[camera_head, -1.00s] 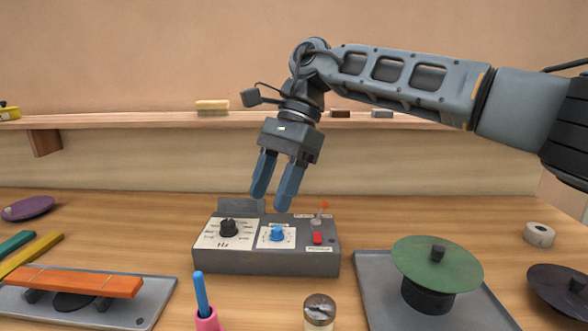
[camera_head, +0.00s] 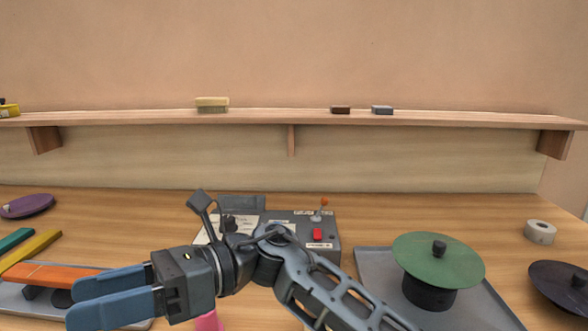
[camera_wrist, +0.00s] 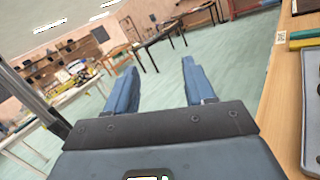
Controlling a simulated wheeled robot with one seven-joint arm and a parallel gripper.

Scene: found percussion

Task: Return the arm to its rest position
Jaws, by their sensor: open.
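My gripper (camera_head: 92,296) is low at the front left in the head view, its blue fingers pointing left. The fingers are apart with nothing between them. It overlaps the orange bar (camera_head: 50,273) in the picture; whether they touch I cannot tell. In the wrist view my gripper (camera_wrist: 158,82) is open and empty, facing out over the room's floor. The box's red switch (camera_head: 318,234) still shows.
A green disc (camera_head: 438,258) stands on a grey tray (camera_head: 372,262) at right. A dark disc (camera_head: 562,285) and a tape roll (camera_head: 540,231) lie farther right. A pink cup (camera_head: 209,321) is mostly hidden by my arm. A wooden shelf (camera_head: 260,119) spans the wall. The wrist view shows tables (camera_wrist: 62,103) beyond open floor.

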